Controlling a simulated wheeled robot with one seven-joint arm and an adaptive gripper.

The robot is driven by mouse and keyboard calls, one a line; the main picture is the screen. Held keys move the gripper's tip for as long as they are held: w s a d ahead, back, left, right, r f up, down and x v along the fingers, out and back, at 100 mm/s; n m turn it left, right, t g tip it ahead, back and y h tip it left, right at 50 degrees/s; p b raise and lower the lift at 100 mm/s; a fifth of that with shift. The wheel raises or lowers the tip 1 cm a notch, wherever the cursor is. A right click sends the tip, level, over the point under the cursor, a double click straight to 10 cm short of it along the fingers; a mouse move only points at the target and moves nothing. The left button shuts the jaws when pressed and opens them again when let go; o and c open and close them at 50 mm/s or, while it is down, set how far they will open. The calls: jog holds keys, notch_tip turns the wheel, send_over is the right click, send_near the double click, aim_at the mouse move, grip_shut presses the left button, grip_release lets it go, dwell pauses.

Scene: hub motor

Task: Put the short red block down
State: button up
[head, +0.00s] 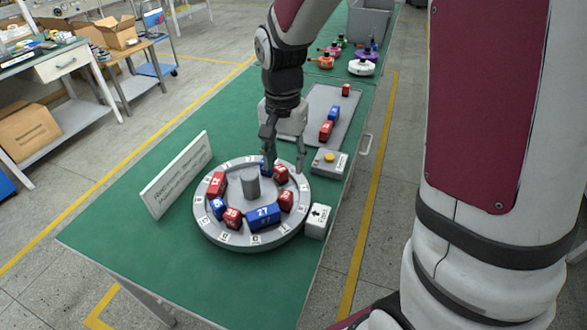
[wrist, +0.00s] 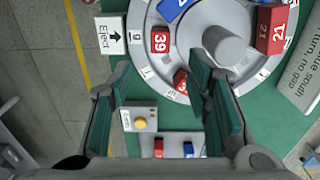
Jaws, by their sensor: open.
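My gripper (head: 284,171) is open over the back right part of a round grey disc (head: 210,236), fingers pointing down. A short red block (head: 281,174) sits on the disc beside the fingertips; its number is hard to read. In the wrist view this short red block (wrist: 180,80) lies between the two spread fingers, nearer the right one, and is partly hidden by it. I cannot tell whether a finger touches it. Other blocks sit around the disc's grey hub (head: 251,187): a red 39 (wrist: 160,40), a red 21 (wrist: 277,30) and a blue 27 (head: 264,216).
A sign (head: 177,175) stands left of the disc. A yellow-button box (head: 329,161) and an Eject box (head: 318,221) stand to its right. Behind is a grey tray (head: 345,118) with red and blue blocks. The green table is clear at the front.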

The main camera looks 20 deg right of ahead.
jog(key=s+r+n+t, duration=0.2)
jog(key=s+r+n, duration=0.2)
jog(key=s+r, duration=0.3)
jog(key=s+r+n+t, duration=0.2)
jog(key=s+r+n, duration=0.3)
jog(key=s, duration=0.8)
jog(key=shift+v, duration=1.1)
jog(key=shift+d, duration=0.2)
